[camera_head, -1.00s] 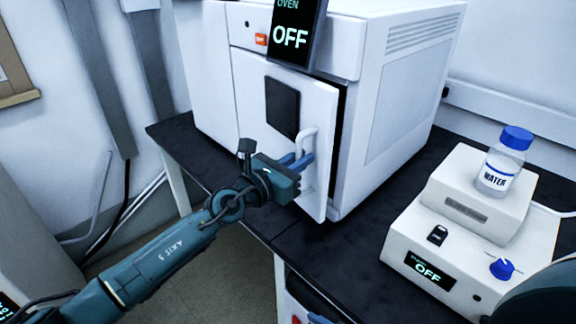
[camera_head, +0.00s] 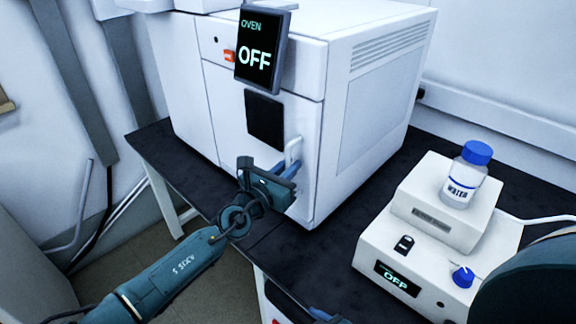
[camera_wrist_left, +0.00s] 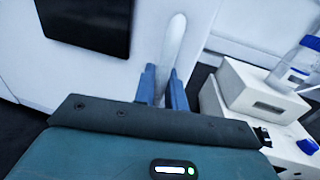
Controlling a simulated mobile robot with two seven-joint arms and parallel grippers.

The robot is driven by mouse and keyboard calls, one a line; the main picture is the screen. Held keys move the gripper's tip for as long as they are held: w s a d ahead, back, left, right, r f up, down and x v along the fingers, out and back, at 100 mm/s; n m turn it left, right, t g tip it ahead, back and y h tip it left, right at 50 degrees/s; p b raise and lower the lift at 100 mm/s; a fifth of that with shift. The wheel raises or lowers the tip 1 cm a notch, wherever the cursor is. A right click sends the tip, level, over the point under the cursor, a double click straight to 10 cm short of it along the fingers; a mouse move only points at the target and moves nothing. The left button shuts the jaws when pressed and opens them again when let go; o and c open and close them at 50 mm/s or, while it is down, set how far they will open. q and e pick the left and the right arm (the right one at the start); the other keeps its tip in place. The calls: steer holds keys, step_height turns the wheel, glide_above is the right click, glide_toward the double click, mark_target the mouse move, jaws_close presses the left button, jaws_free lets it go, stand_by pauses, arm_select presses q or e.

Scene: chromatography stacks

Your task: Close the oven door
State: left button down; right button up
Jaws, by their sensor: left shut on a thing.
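The white oven (camera_head: 355,110) stands on the black bench, its screen (camera_head: 262,50) reading OFF. Its white door (camera_head: 232,118), with a dark window, looks flush with the oven front; no gap shows along its right edge. My left gripper (camera_head: 292,168) is at the white door handle (camera_head: 294,150), with its blue fingers shut on it. In the left wrist view the handle (camera_wrist_left: 173,45) rises between the two fingers (camera_wrist_left: 162,85).
A white stirrer (camera_head: 425,250), its display reading OFF, stands on the bench to the right. A water bottle (camera_head: 466,178) with a blue cap stands on its raised top. The dark bench (camera_head: 325,240) is bare between oven and stirrer.

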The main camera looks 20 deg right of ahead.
arm_select(q)
steer(key=shift+d+r, duration=0.1)
steer(key=shift+r, duration=0.1)
steer(key=c, duration=1.8)
jaws_free()
steer(key=shift+o, duration=1.3)
steer(key=shift+d+f, duration=0.15)
